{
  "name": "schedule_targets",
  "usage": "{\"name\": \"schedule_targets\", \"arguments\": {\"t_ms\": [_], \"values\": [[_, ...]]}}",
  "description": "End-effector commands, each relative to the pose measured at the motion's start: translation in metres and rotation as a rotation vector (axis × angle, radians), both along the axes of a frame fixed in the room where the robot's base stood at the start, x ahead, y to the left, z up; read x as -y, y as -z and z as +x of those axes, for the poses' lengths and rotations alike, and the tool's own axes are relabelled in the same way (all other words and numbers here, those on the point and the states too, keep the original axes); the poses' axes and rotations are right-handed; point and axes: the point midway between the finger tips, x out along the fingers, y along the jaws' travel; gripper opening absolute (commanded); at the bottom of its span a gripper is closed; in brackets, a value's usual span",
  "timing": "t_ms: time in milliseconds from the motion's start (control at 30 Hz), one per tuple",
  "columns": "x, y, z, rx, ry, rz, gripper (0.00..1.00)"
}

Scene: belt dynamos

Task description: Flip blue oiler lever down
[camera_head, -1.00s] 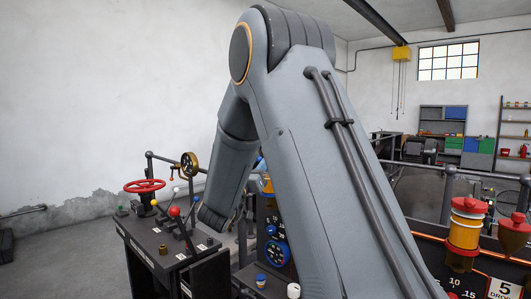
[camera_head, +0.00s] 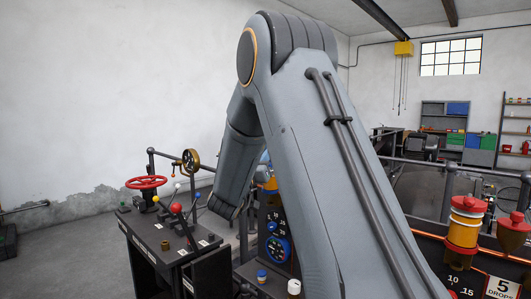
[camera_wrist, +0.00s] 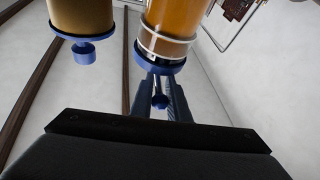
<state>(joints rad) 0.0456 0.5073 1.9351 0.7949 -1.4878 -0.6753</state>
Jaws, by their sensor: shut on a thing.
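In the wrist view an oiler (camera_wrist: 170,25) has an amber glass body, a pale ring and a blue cap (camera_wrist: 158,66). My gripper (camera_wrist: 160,85) is at this cap, its two dark fingers close together. A small blue lever knob (camera_wrist: 160,101) shows between the fingers, and they are shut on it. The exact contact and the lever's tilt are partly hidden by the fingers. A second oiler (camera_wrist: 82,16) with a blue cap and knob stands to the left, apart from the fingers. In the head view my arm hides the gripper.
A console with a red handwheel (camera_head: 147,182) and several ball-topped levers stands at the left. A panel with a blue-rimmed gauge (camera_head: 278,249) is partly behind my arm. Red-capped oilers (camera_head: 465,225) stand at the right, before a railing.

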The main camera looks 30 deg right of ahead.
Motion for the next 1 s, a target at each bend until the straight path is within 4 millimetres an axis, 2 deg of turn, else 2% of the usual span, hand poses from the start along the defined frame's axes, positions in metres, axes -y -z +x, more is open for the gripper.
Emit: {"name": "schedule_targets", "arguments": {"t_ms": [500, 967, 1000], "values": [[-0.0045, 0.0061, -0.001, 0.078, 0.002, -0.211, 0.0], [-0.0059, 0.0037, -0.0024, 0.089, 0.0, -0.241, 0.0], [-0.006, 0.0038, -0.0024, 0.089, 0.0, -0.241, 0.2]]}}
